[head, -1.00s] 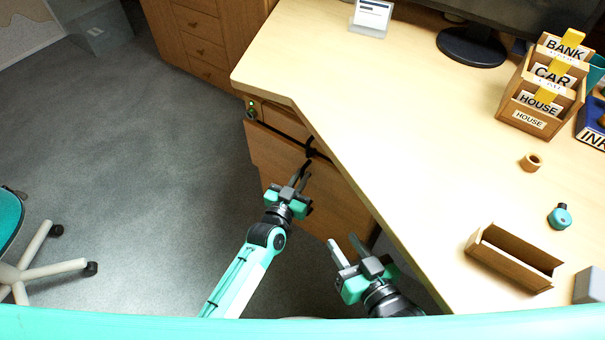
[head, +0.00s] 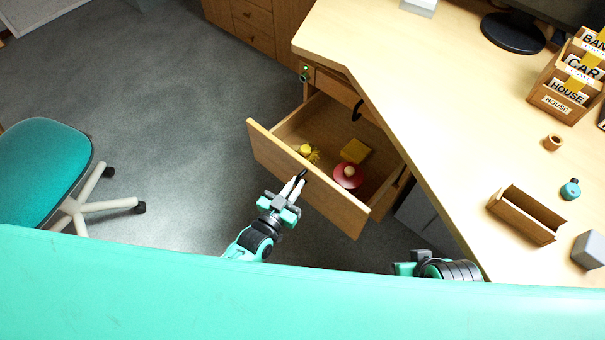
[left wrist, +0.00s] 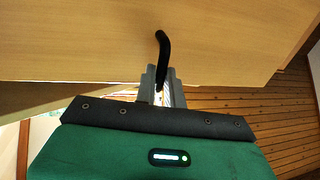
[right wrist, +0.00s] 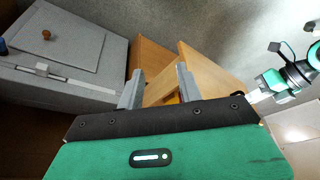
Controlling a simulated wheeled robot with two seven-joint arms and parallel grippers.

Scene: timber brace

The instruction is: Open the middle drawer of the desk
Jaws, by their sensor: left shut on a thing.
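The middle drawer (head: 325,197) of the desk is pulled well out, its wooden front standing clear of the desk. Inside lie a yellow block (head: 355,150), a red round thing (head: 348,177) and a small yellow thing (head: 308,153). My left gripper (head: 293,187) is at the drawer front, shut on the black handle (left wrist: 161,50), which shows between its fingers in the left wrist view. My right gripper (right wrist: 158,88) is open and empty, with its fingers apart. In the head view its fingers are mostly hidden at the bottom edge.
The desk top (head: 420,100) holds letter boxes (head: 565,85), an open wooden box (head: 525,215), a teal bottle (head: 570,189) and a monitor. A shut upper drawer (head: 335,86) is above. A teal chair (head: 45,170) stands left. A grey cabinet (right wrist: 65,55) shows in the right wrist view.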

